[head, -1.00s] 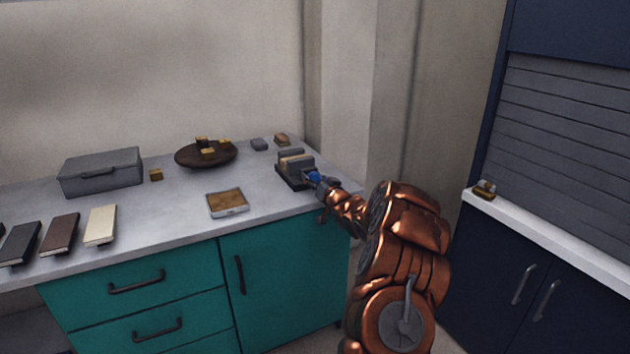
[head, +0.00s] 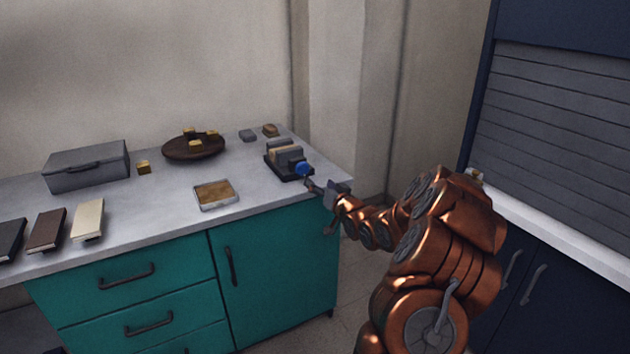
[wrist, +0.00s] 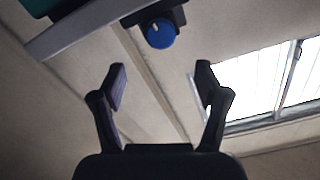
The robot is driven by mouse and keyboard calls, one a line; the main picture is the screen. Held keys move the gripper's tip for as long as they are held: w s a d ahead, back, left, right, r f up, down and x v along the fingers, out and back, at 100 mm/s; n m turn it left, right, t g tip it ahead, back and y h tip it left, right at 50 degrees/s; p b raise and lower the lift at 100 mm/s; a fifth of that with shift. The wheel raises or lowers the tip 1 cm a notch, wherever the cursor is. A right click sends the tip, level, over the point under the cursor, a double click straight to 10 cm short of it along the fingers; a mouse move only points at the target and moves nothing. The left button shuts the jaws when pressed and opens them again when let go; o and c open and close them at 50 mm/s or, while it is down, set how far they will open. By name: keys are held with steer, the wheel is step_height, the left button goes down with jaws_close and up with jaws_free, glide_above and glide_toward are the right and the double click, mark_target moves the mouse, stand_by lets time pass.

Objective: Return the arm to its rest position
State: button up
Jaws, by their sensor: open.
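My copper arm reaches in from the right, and my gripper (head: 318,190) is at the right front edge of the grey counter (head: 160,210). In the wrist view my gripper (wrist: 162,88) has its two fingers wide apart with nothing between them. A dark holder (head: 283,174) with upright grey and tan pieces stands at the counter's right end. A blue round thing (head: 303,169) is at its right side, just beyond my gripper. The blue round thing (wrist: 161,33) also shows in the wrist view, ahead of the fingers and apart from them.
A grey case (head: 88,165), a brown round dish (head: 180,151) with small gold pieces, a framed tan tile (head: 214,195) and several books (head: 88,219) lie on the counter. A navy cabinet (head: 525,255) with a white top stands right of my arm. Open floor lies between.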

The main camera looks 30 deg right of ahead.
steer(key=shift+s+a, duration=0.1)
steer(key=shift+s, duration=0.5)
steer(key=s+a+f+n+g+y, duration=0.15)
steer(key=a+g, duration=0.35)
steer(key=a, duration=0.6)
steer(key=s+a+f+n+g, duration=0.25)
steer(key=s+a+g, duration=0.25)
steer(key=s+a, duration=0.35)
steer(key=s+a+r+g, duration=0.1)
steer(key=s+a+g, duration=0.3)
steer(key=s, duration=0.9)
steer(key=s+a+r+n+g, duration=0.1)
steer(key=s+a+g, duration=0.3)
steer(key=s, duration=0.9)
steer(key=s+a+r+g, duration=0.1)
steer(key=s+a+g, duration=0.3)
steer(key=s, duration=0.9)
step_height(320, 180, up, 15)
steer(key=w+a+t+p, duration=0.1)
steer(key=t+p, duration=0.1)
steer(key=p, duration=1.3)
steer(key=shift+w+r, duration=0.15)
